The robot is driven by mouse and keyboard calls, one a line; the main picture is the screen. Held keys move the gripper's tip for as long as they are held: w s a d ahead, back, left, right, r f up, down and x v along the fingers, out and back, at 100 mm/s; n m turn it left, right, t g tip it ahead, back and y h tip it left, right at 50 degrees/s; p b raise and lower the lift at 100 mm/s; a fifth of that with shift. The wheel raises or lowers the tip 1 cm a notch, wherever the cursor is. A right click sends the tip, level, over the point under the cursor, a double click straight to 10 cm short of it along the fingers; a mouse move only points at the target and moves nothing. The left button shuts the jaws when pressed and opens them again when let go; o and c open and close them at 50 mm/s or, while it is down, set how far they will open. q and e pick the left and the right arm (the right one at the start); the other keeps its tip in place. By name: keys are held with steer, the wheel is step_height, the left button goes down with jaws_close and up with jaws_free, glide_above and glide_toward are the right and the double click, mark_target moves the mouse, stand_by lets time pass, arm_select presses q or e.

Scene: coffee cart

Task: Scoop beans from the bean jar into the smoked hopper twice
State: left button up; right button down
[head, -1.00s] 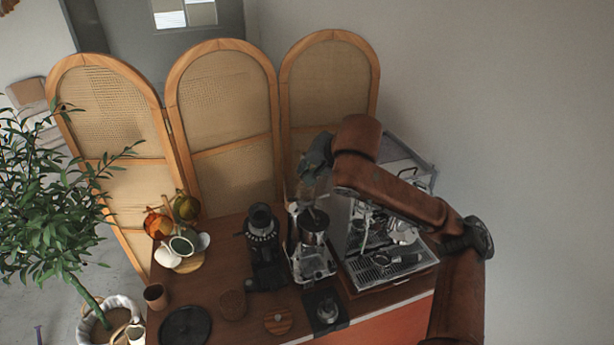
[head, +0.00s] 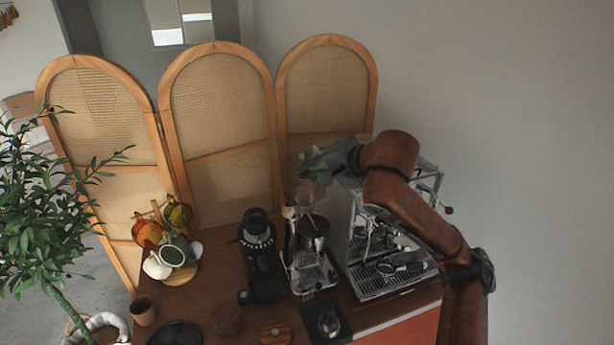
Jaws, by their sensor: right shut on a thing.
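My right gripper (head: 312,172) reaches in from the right and is shut on a small, pale, see-through thing (head: 304,196), perhaps the scoop, which hangs just above the silver grinder (head: 312,258). My fingers and wrist partly hide it, and I cannot see whether it holds beans. A black grinder (head: 262,262) with a dark smoked hopper (head: 257,222) stands to the left of the silver one. A brown, see-through vessel (head: 227,319) at the cart's front may be the bean jar; its contents are unclear. My left gripper is not in view.
An espresso machine (head: 388,272) stands on the right, below my forearm. Cups and coloured pots (head: 172,254) crowd the left. A dark scale (head: 326,323) and a round wooden piece (head: 274,333) lie at the front. A cane screen (head: 220,120) stands behind.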

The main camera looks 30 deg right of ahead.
steer(key=m+t+b, duration=0.2)
steer(key=b, duration=0.1)
steer(key=m+t+b, duration=0.2)
steer(key=b, duration=0.1)
steer(key=f+m+t+b, duration=0.1)
steer(key=m+t+b, duration=0.1)
steer(key=b, duration=0.1)
steer(key=shift+s+d+f+m+y, duration=0.1)
steer(key=shift+s+d+m+y, duration=0.25)
steer(key=shift+d+m+y, duration=0.05)
stand_by(1.5)
